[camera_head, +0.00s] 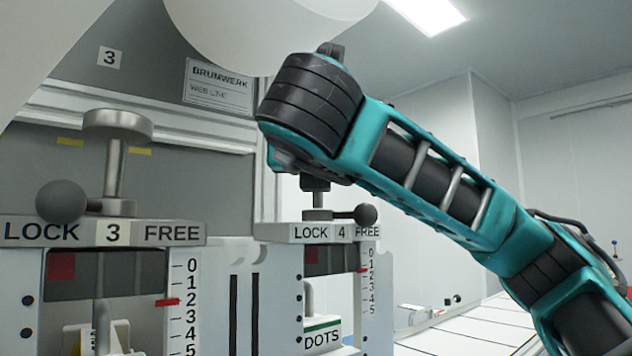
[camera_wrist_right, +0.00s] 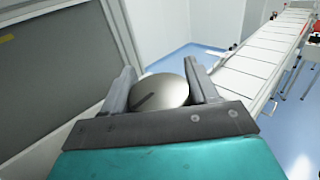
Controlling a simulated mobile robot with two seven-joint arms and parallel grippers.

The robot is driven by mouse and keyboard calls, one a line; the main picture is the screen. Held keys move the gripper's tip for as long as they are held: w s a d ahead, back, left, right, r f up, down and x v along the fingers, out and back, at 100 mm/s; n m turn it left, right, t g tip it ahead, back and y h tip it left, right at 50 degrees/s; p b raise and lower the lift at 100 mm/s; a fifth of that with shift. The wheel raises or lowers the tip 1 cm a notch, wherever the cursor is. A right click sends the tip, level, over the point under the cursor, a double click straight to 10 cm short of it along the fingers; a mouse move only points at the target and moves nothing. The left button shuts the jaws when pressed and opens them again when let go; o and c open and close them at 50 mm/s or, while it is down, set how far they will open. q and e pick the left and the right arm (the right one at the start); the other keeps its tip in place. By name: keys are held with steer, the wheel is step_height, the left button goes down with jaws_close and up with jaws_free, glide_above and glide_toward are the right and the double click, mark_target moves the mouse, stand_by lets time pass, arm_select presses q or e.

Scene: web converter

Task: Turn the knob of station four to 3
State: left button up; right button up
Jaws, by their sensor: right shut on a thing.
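Station four (camera_head: 302,234) stands right of centre in the head view, its plate marked LOCK 4 FREE. Its dark ball lever (camera_head: 366,214) points right, to the FREE side. Its scale (camera_head: 372,285) runs from 0 to 5, and the red pointer (camera_head: 363,270) sits at about 1. My right gripper (camera_head: 315,184) is over the station's post, mostly hidden behind my wrist. In the right wrist view the gripper (camera_wrist_right: 165,82) is shut on the round grey knob (camera_wrist_right: 172,91), one finger on each side. A dark line marks the knob's top. My left gripper is not in view.
Station three (camera_head: 100,232) stands at the left, with its own knob (camera_head: 118,124), its lever ball on the LOCK side and a red pointer near 2. A white conveyor (camera_head: 470,332) runs at the lower right. A grey wall panel is behind.

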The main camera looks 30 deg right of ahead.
steer(key=shift+s+d+f+m+g+h+b, duration=0.1)
steer(key=shift+m+g+h+b, duration=0.7)
steer(key=shift+g+h, duration=0.1)
steer(key=shift+s+m+g+h+b, duration=0.1)
steer(key=shift+m+g+h+b, duration=0.65)
steer(key=shift+g+h, duration=0.15)
steer(key=shift+s+d+m+g+h, duration=0.15)
steer(key=shift+m+g+h, duration=1.1)
steer(key=shift+g, duration=0.55)
steer(key=shift+m+g, duration=0.3)
steer(key=o, duration=1)
steer(key=shift+o, duration=0.2)
steer(key=v, duration=0.7)
steer(key=shift+s+a, duration=0.1)
steer(key=shift+a, duration=0.1)
